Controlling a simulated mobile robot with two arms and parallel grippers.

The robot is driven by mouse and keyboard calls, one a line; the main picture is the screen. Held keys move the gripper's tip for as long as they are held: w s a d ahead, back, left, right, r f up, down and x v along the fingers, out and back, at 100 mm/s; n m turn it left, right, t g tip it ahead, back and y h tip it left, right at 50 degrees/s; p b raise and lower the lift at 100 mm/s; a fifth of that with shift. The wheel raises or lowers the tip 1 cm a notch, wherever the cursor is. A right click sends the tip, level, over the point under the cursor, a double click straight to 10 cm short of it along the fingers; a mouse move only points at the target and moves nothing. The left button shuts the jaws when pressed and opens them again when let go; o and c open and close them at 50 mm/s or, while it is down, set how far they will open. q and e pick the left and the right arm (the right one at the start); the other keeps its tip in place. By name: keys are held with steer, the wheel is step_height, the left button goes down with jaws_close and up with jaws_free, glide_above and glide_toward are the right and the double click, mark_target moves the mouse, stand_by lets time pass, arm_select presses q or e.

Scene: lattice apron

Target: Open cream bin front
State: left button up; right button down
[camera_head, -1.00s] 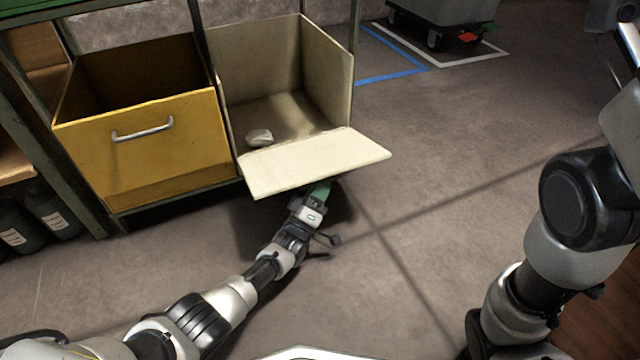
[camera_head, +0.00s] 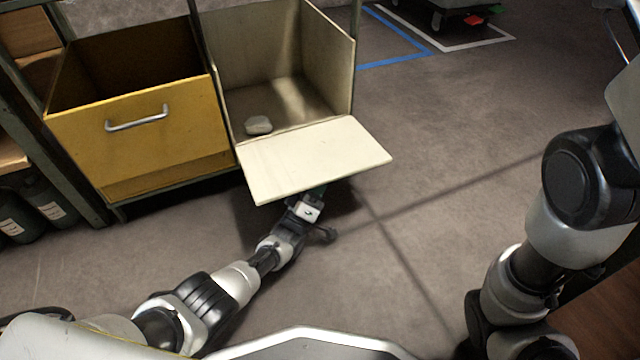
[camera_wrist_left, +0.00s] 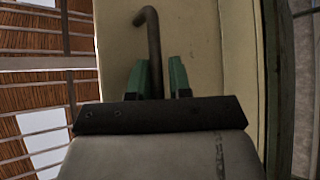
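The cream bin (camera_head: 327,62) stands in the rack with its front panel (camera_head: 315,160) folded down and outward, roughly level and sloping a little down. The panel's inner face is up. My left gripper (camera_head: 318,190) is beneath the panel's outer edge, its fingers mostly hidden by it. In the left wrist view, the green fingers (camera_wrist_left: 161,80) are on either side of a dark bent bar handle (camera_wrist_left: 152,40) on the panel's cream outer face (camera_wrist_left: 203,45), and look closed around it. My right arm is at the right; its gripper is out of view.
A grey stone-like lump (camera_head: 258,125) lies in the cream bin near its front edge. A yellow bin (camera_head: 150,140) with a metal handle (camera_head: 137,118) stands directly left. Dark bottles (camera_head: 45,207) stand far left. The floor right of the panel is clear.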

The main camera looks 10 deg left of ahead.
mark_target(315, 172)
arm_select(q)
steer(key=o, duration=0.3)
steer(key=shift+w+a+r, duration=0.1)
steer(key=shift+a, duration=0.05)
steer(key=shift+s+d, duration=0.2)
steer(key=shift+r, duration=0.1)
step_height(315, 172, up, 5)
steer(key=p, duration=0.4)
steer(key=shift+p, duration=0.35)
steer(key=s+d+r+p, duration=0.4)
steer(key=d+r+p, duration=0.1)
steer(key=d, duration=0.6)
steer(key=shift+r+p, duration=0.35)
steer(key=shift+p, duration=0.1)
steer(key=shift+a, duration=0.1)
